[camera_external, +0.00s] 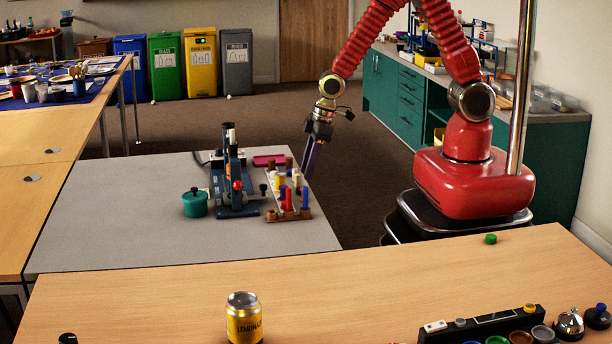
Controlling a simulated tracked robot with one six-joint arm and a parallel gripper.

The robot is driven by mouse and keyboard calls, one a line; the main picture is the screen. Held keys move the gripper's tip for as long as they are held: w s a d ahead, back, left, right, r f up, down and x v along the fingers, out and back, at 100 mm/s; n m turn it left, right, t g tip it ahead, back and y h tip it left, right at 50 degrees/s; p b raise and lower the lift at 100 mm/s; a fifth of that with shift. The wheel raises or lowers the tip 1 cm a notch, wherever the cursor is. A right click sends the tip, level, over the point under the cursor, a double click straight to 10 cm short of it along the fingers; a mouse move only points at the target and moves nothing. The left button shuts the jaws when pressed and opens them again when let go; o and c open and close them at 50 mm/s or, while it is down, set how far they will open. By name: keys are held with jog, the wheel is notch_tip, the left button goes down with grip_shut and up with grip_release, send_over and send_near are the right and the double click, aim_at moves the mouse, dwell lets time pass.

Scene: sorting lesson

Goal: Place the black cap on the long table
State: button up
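My gripper (311,165) points downward just past the far right edge of the grey table (110,230), beside the peg rack. Its dark fingers are seen edge-on, so I cannot tell whether they are open or hold something. I cannot surely make out the black cap. A small black round-topped thing (68,339) at the bottom left is cut off by the frame and may be a cap or a bottle top. A long wooden table (370,280) crosses the foreground; another wooden table (30,190) runs along the left. Which one is the long table is unclear.
A rack with coloured pegs (290,208), a blue device (236,200) and a teal pot (195,204) stand on the grey table. The foreground table bears a lemonade can (244,318), a green cap (491,239), a black tray (470,329) and a bell (569,323); its middle is clear.

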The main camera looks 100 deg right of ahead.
jog(key=shift+f, duration=0.1)
jog(key=shift+x, duration=2.55)
jog(key=shift+w, duration=0.1)
jog(key=shift+c, duration=0.6)
grip_shut()
